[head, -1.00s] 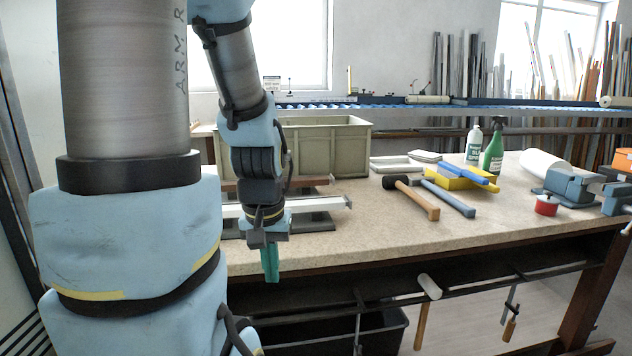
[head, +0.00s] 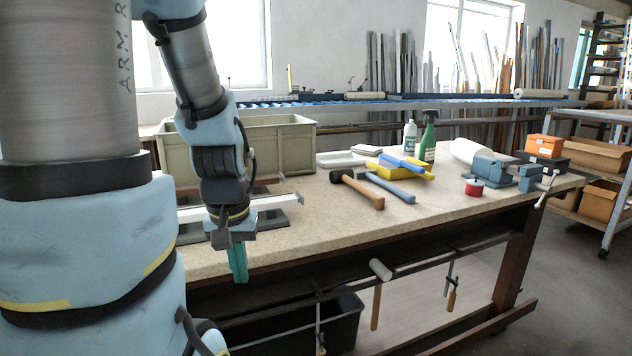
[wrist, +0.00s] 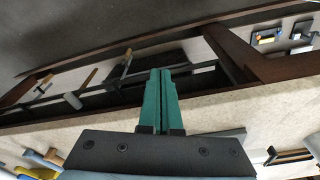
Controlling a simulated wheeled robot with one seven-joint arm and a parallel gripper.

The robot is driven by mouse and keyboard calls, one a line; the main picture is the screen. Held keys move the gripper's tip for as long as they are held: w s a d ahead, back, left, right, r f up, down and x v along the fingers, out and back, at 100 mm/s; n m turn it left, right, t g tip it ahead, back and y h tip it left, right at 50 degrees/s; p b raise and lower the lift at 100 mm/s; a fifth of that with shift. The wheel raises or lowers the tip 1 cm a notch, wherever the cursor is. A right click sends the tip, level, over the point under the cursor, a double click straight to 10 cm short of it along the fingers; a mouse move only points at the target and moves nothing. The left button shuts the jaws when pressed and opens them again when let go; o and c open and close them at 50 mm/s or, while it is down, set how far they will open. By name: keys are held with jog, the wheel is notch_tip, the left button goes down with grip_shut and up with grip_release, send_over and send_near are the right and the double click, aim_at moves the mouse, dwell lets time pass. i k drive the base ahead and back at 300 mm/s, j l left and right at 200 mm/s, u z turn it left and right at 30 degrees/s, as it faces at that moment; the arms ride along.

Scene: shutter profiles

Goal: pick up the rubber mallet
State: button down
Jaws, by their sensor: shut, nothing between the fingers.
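A mallet with a black head and wooden handle (head: 361,191) lies on the workbench, right of my gripper in the head view. A second mallet with a pale head (head: 380,269) hangs by its head from the rail below the bench top, handle down. Its pale head also shows in the wrist view (wrist: 73,100). My gripper (head: 239,278) points down in front of the bench's front edge, its teal fingers shut and empty. The closed fingers also show in the wrist view (wrist: 161,74). My gripper is well apart from both mallets.
Metal profiles (head: 270,203) lie behind my gripper, before a large crate (head: 285,148). A vise (head: 500,173) stands right. The bench's front strip is clear.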

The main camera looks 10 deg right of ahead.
aim_at(346, 175)
jog(key=l, duration=0.95)
jog(key=i+l, duration=0.15)
jog(key=l, duration=0.85)
jog(key=l+u, duration=0.25)
jog(key=u, duration=0.15)
jog(key=l+u, duration=0.55)
jog(key=u, duration=0.25)
jog(key=i+u, duration=0.1)
jog(key=i, duration=0.3)
